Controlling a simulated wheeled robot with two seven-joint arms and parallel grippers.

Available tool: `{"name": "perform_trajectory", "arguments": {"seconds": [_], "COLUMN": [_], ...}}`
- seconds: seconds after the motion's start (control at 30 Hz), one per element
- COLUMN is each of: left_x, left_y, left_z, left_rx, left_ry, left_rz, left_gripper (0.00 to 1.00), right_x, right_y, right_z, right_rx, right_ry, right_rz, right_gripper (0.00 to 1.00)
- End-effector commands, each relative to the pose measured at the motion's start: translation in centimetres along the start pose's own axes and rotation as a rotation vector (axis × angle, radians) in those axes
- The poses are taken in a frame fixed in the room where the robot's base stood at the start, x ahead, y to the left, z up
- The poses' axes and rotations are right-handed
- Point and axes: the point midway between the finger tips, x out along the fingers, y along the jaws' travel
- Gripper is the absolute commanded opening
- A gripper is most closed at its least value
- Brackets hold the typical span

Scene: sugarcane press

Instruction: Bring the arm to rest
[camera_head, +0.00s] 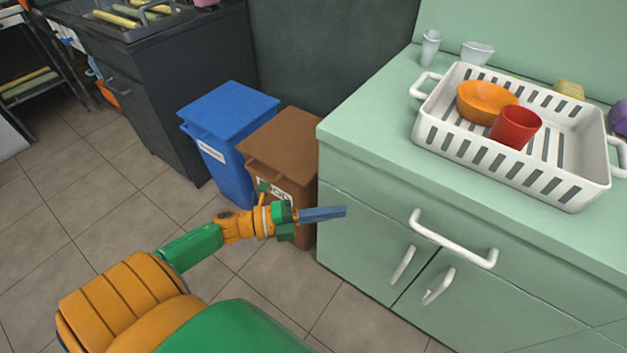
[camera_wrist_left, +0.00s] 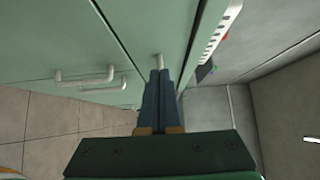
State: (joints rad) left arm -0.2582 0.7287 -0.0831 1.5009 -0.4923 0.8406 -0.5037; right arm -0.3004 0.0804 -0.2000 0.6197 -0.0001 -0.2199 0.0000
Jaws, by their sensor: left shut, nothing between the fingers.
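My left arm reaches in from the lower left of the head view. My left gripper (camera_head: 335,212) is shut and empty. It is in the air in front of the brown bin and the left side of the green cabinet. In the left wrist view the two blue-grey fingers (camera_wrist_left: 160,85) lie together, with the cabinet front and its white handles (camera_wrist_left: 85,76) beyond them. From these views I cannot tell whether the fingertips touch the cabinet. My right gripper is in neither view.
The green cabinet (camera_head: 360,200) bears a white rack (camera_head: 462,150) with an orange bowl (camera_head: 480,98) and a red cup (camera_head: 515,128). A blue bin (camera_head: 228,110) and a brown bin (camera_head: 285,140) stand left of it. A dark counter (camera_head: 165,85) stands further left. Tiled floor (camera_head: 80,200) is free at left.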

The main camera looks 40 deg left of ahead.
Motion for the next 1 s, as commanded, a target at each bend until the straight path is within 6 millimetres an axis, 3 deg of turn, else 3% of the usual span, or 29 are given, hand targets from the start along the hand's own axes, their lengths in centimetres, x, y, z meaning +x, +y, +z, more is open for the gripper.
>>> {"name": "perform_trajectory", "arguments": {"seconds": [0.2, 0.37, 0.47, 0.57, 0.6, 0.67, 0.7, 0.8, 0.9, 1.0], "left_x": [-3.2, -3.7, -4.1, -6.4, -7.9, -10.3, -11.7, -14.8, -17.1, -18.9], "left_y": [0.1, 0.1, 2.3, 9.7, 13.7, 19.4, 22.8, 29.1, 33.2, 35.7], "left_z": [0.0, 0.0, 1.6, 4.2, 4.5, 3.3, 1.8, -3.2, -8.8, -14.4], "left_rx": [-0.001, -0.002, -0.107, -0.407, -0.558, -0.773, -0.899, -1.150, -1.340, -1.485], "left_ry": [0.000, -0.004, -0.118, -0.421, -0.564, -0.759, -0.870, -1.093, -1.267, -1.411], "left_rz": [0.002, 0.001, 0.027, 0.112, 0.159, 0.234, 0.284, 0.406, 0.525, 0.643], "left_gripper": [0.00, 0.00, 0.00, 0.00, 0.00, 0.00, 0.00, 0.00, 0.00, 0.00], "right_x": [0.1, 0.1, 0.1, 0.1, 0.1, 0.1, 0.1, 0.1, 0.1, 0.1], "right_y": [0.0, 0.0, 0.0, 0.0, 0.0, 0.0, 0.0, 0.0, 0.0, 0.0], "right_z": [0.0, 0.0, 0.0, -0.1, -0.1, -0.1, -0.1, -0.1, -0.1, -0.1], "right_rx": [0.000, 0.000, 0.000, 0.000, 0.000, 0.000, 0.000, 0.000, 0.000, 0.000], "right_ry": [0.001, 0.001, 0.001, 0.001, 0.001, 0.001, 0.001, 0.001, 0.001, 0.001], "right_rz": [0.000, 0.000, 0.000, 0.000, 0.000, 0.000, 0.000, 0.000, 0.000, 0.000], "right_gripper": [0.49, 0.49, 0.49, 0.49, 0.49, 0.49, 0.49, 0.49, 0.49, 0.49]}}
